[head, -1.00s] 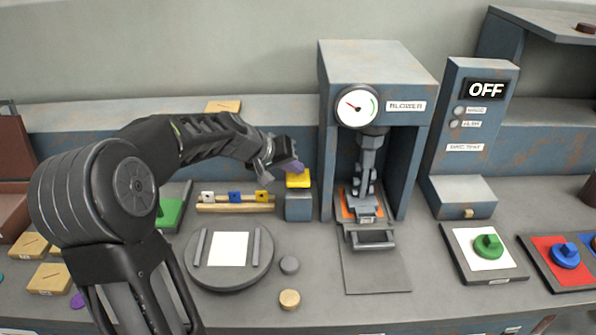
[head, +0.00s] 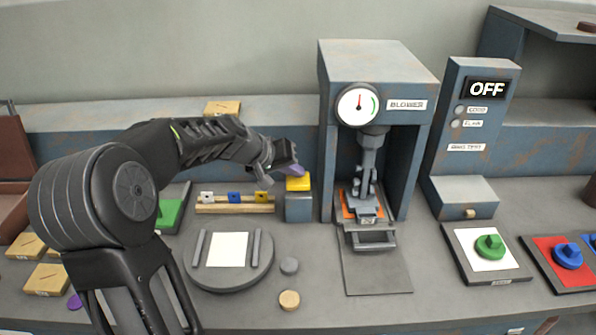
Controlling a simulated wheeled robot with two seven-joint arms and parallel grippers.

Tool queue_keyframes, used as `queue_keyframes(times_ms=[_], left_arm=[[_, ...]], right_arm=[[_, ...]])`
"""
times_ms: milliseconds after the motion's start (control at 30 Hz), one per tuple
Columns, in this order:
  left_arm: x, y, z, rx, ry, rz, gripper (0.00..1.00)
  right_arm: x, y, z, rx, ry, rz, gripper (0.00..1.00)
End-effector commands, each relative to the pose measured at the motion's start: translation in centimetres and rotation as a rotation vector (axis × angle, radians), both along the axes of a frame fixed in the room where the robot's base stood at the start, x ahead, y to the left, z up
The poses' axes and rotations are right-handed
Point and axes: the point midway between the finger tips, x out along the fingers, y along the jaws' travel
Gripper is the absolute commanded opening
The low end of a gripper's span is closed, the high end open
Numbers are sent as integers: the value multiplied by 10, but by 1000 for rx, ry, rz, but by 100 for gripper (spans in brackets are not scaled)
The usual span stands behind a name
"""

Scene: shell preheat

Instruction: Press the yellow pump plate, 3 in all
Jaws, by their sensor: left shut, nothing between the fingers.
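The yellow pump plate (head: 298,184) sits on top of a small grey-blue block (head: 298,207) left of the blower. My left gripper (head: 293,170) is shut and empty, with its purple-tipped fingers right at the top of the plate; they appear to touch it, but the contact itself is hard to see. The blower (head: 378,70) carries a round gauge (head: 359,105) whose red needle points about straight up. My right gripper is not in view.
A rail with small coloured blocks (head: 235,204) lies left of the pump. A round grey turntable (head: 203,276) is in front. Green (head: 489,246) and blue (head: 567,255) knobs lie further right.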

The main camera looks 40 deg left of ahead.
Motion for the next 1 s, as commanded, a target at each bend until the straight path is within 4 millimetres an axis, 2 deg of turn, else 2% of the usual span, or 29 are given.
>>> queue_keyframes(times_ms=[200, 533, 1000], left_arm=[[-1, -1, -5, -3, 5, -2, 0], [-1, -1, -3, -3, 5, -2, 0], [0, -1, 24, -1, 4, -2, 0]], right_arm=[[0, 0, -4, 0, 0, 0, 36], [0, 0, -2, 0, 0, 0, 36], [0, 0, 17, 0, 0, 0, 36]])
